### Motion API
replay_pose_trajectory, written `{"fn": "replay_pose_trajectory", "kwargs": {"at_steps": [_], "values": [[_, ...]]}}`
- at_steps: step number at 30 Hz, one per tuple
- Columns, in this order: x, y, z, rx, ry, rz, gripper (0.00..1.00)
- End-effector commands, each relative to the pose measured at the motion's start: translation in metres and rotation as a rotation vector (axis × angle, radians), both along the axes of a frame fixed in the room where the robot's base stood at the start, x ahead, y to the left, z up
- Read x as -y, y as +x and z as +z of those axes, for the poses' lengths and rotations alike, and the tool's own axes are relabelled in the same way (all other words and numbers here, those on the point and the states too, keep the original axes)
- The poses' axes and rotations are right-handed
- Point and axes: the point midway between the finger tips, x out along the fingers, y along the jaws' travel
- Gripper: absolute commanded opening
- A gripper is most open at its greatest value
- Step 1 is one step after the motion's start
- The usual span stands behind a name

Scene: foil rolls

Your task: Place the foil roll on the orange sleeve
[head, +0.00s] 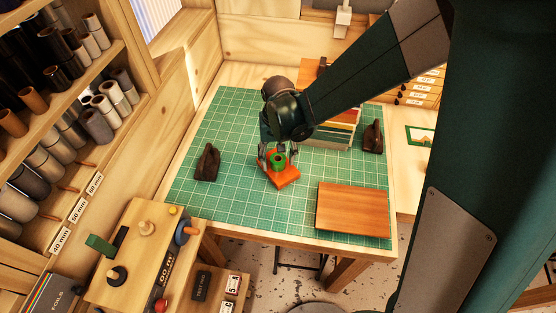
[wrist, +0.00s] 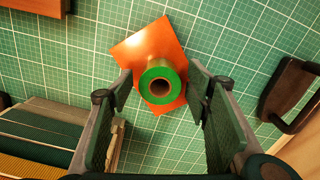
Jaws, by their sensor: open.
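The foil roll (head: 277,163) is a short green roll with a brown hollow core. It stands upright on the orange sleeve (head: 287,178), a flat orange piece lying on the green mat. In the wrist view the roll (wrist: 178,81) shows its green end and open core towards the camera, over the lower part of the sleeve (wrist: 142,46). My gripper (head: 278,157) is open, pointing down, with one finger on each side of the roll. In the wrist view a gap shows between the roll and each fingertip of the gripper (wrist: 160,82).
Dark-handled tools stand left (head: 207,162) and right (head: 373,137) on the green cutting mat (head: 235,115). A reddish wooden board (head: 353,208) lies front right. A stack of coloured sheets (head: 337,133) is behind the gripper. Shelves of rolls (head: 97,125) line the left.

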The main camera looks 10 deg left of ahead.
Motion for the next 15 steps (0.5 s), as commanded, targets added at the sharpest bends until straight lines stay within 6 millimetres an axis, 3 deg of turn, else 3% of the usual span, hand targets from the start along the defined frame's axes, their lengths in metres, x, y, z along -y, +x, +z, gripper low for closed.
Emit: {"fn": "replay_pose_trajectory", "kwargs": {"at_steps": [15], "values": [[0.000,0.000,0.058,0.000,0.000,0.000,0.48]]}}
